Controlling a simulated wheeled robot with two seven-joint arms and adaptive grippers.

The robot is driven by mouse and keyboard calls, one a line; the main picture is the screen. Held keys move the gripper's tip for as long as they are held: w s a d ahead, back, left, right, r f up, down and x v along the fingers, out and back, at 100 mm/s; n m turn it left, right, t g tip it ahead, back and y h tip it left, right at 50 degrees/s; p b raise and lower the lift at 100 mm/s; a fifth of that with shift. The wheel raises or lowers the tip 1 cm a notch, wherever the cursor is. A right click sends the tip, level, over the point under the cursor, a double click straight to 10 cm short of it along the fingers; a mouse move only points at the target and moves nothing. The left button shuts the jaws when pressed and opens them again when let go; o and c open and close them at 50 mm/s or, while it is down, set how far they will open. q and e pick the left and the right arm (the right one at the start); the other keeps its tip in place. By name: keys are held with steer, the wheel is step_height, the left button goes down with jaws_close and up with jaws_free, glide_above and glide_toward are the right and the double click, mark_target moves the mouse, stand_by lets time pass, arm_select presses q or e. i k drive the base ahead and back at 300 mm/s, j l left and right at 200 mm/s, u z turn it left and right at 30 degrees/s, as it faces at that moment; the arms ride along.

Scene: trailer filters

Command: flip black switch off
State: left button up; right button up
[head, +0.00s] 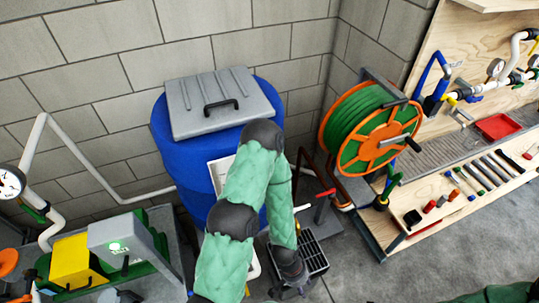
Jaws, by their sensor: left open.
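I cannot make out a black switch for certain. My left gripper (291,289) is open, low in the middle of the head view, at the end of the green-sleeved arm. It is in front of a black slatted crate (313,257), right of the control box and apart from it. No object shows between its fingers. My right gripper is not in view; only a bit of green sleeve shows at the lower right edge.
A blue barrel (178,140) with a grey lid (222,101) stands behind my arm. A green hose reel (369,128) is to its right. A yellow block (76,261) and a white pipe with a gauge (9,182) are at left. A tool bench (430,225) lines the right.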

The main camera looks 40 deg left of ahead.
mark_target(125, 273)
steer(key=k+l+u, duration=0.1)
steer(key=u, duration=2.85)
